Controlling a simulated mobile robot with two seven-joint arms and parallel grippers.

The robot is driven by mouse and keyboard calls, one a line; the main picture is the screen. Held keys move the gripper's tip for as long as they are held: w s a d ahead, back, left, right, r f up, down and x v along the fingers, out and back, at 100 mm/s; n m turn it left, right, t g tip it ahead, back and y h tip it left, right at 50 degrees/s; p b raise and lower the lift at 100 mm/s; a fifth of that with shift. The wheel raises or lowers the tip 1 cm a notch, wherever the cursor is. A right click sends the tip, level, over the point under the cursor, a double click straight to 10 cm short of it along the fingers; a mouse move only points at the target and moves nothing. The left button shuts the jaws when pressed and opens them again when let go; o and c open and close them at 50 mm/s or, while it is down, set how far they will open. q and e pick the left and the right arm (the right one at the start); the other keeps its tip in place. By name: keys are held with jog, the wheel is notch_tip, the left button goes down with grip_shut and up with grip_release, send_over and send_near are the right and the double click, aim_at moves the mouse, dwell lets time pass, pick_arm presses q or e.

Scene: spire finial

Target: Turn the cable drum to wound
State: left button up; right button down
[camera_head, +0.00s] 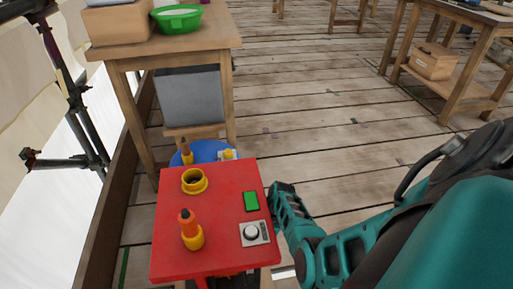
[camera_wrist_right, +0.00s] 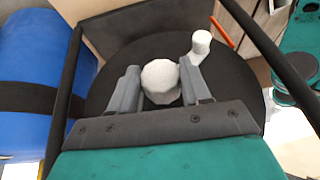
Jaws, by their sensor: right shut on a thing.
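In the right wrist view a round black disc (camera_wrist_right: 105,75), which looks like the cable drum, fills the middle. A pale faceted knob (camera_wrist_right: 160,80) stands at its centre. My right gripper (camera_wrist_right: 161,88) is shut on this knob, with one grey finger on each side. A pale peg (camera_wrist_right: 201,42) stands near the right finger. No mark showing the drum's wound position is readable. In the head view my right arm reaches down beside the red-topped stand (camera_head: 222,182); the drum and the fingertips cannot be made out there. My left gripper is not in view.
The red top carries a yellow ring (camera_head: 194,181), an orange-and-yellow piece (camera_head: 189,230), a green block (camera_head: 251,201) and a white dial (camera_head: 250,232). A wooden table (camera_head: 150,47) stands behind. A blue cylinder (camera_wrist_right: 40,70) lies left of the drum.

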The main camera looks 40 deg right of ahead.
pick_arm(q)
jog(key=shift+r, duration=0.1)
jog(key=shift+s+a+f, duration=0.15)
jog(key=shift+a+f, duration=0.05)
pick_arm(e)
jog(key=t+h, duration=0.1)
jog(key=t, duration=0.1)
jog(key=s+n+t+h, duration=0.1)
jog(key=t+h, duration=0.1)
jog(key=t, duration=0.1)
jog(key=shift+a+f, duration=0.2)
dwell(0.3)
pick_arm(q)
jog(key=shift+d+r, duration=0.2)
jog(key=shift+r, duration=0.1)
pick_arm(e)
jog(key=shift+n+t, duration=0.3)
jog(key=shift+t, duration=0.1)
jog(key=c, duration=0.8)
grip_release()
jog(key=shift+c, duration=0.2)
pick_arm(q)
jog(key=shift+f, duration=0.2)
pick_arm(e)
jog(key=o, duration=0.3)
jog(key=shift+w+r, duration=0.1)
jog(key=shift+w, duration=0.05)
